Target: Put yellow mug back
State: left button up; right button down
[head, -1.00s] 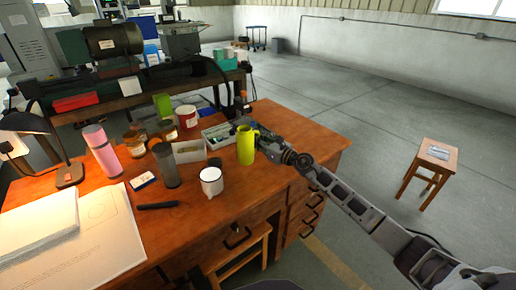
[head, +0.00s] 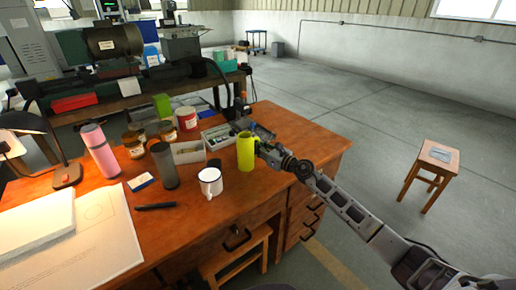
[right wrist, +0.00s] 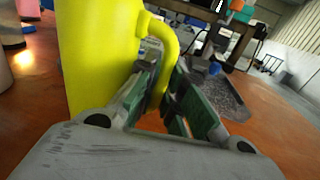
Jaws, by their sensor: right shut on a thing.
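The yellow mug (head: 245,152) is upright over the right part of the wooden desk (head: 240,208). I cannot tell whether its base touches the desk top. My right gripper (head: 262,148) comes from the right, shut on the mug's handle. In the right wrist view the mug body (right wrist: 98,55) fills the upper left, and its handle (right wrist: 166,60) runs down between the green-padded fingers (right wrist: 158,108). The handle's lower end is partly hidden by the fingers. My left gripper is not in view.
A white mug (head: 210,182) stands in front, left of the yellow mug. A grey cylinder (head: 165,166), an open box (head: 188,152), a grey tray (head: 218,137) and a red-and-white tin (head: 187,119) are nearby. The desk front around the white mug is clear.

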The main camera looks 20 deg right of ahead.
jog(key=c, duration=1.9)
grip_release()
jog(key=shift+f, duration=0.1)
jog(key=shift+c, duration=0.2)
jog(key=o, duration=0.4)
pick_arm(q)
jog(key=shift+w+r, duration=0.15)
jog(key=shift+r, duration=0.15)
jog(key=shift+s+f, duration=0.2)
pick_arm(e)
jog(key=shift+r, duration=0.2)
